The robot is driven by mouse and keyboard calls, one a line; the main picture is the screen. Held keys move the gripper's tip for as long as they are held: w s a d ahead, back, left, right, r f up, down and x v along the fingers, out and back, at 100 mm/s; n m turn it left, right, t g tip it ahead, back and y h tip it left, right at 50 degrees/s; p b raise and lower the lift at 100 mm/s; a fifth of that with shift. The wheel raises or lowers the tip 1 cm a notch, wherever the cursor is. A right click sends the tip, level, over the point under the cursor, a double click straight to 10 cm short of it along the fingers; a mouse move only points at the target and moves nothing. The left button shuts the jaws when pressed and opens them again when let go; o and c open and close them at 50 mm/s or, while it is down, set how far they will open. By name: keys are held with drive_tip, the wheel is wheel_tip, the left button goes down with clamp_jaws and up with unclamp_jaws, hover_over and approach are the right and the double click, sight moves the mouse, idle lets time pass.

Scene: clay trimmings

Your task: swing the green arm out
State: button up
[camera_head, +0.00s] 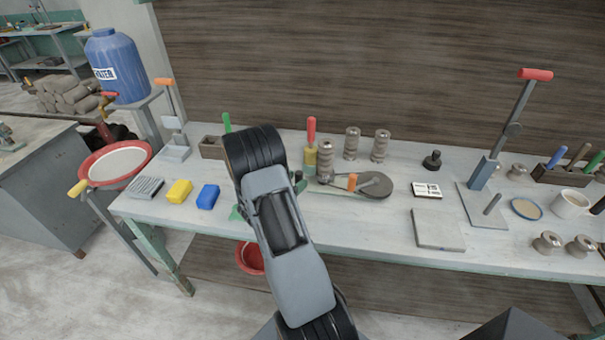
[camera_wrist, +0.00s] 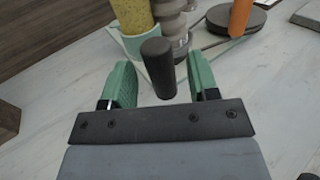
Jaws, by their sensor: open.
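My gripper (camera_wrist: 163,78) is open, with its two green fingers apart in the wrist view. A dark upright knob (camera_wrist: 158,66) shows between the fingers, with a gap on both sides. Just beyond it, a green collar (camera_wrist: 147,43) surrounds the foot of a yellow cylinder (camera_wrist: 130,14); I cannot tell whether this collar belongs to the green arm. In the head view my own arm hides the knob and most of the gripper. A green handle (camera_head: 227,122) sticks up behind my arm; what it joins is hidden.
An orange handle (camera_head: 352,182) stands by a grey disc (camera_head: 375,185), right of my gripper. A red-handled tool (camera_head: 311,130) and ribbed grey posts (camera_head: 351,143) stand behind. Yellow (camera_head: 179,191) and blue (camera_head: 208,197) blocks lie left.

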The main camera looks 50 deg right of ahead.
sight(302, 176)
drive_tip(key=shift+s+d+p, duration=0.1)
drive_tip(key=shift+d+p, duration=0.2)
drive_tip(key=shift+d, duration=1.5)
drive_tip(key=shift+c, duration=0.5)
clamp_jaws()
